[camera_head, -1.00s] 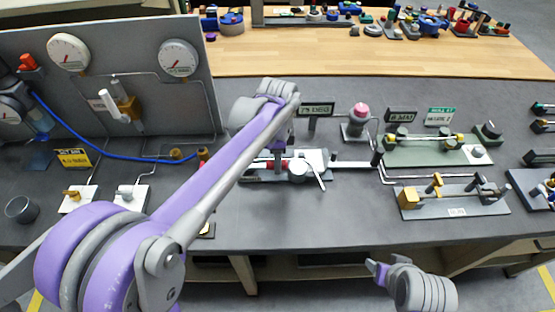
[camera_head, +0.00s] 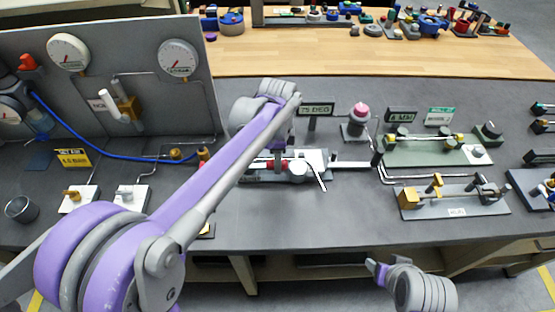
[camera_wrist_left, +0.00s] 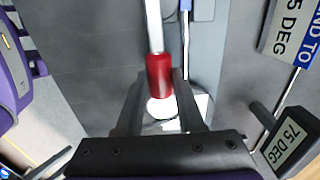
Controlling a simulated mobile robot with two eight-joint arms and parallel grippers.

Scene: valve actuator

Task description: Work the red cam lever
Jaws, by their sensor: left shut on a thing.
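The red cam lever shows in the left wrist view as a red grip (camera_wrist_left: 158,74) on a pale metal rod running up the picture. My left gripper (camera_wrist_left: 160,88) has its two dark fingers on either side of the red grip and is shut on it. In the head view a bit of the red lever (camera_head: 264,164) shows beside my left gripper (camera_head: 278,158), over a grey fixture (camera_head: 315,160) with a white round knob and thin handle. My left arm hides part of that fixture. My right gripper (camera_head: 377,270) is in front of the bench, its fingers too small to read.
A "75 DEG" sign (camera_head: 316,109) stands behind the fixture and also shows in the left wrist view (camera_wrist_left: 288,142). A pink-topped button (camera_head: 360,112) stands right of it. A green fixture (camera_head: 437,150) and a brass one (camera_head: 452,200) sit further right. The bench front is clear.

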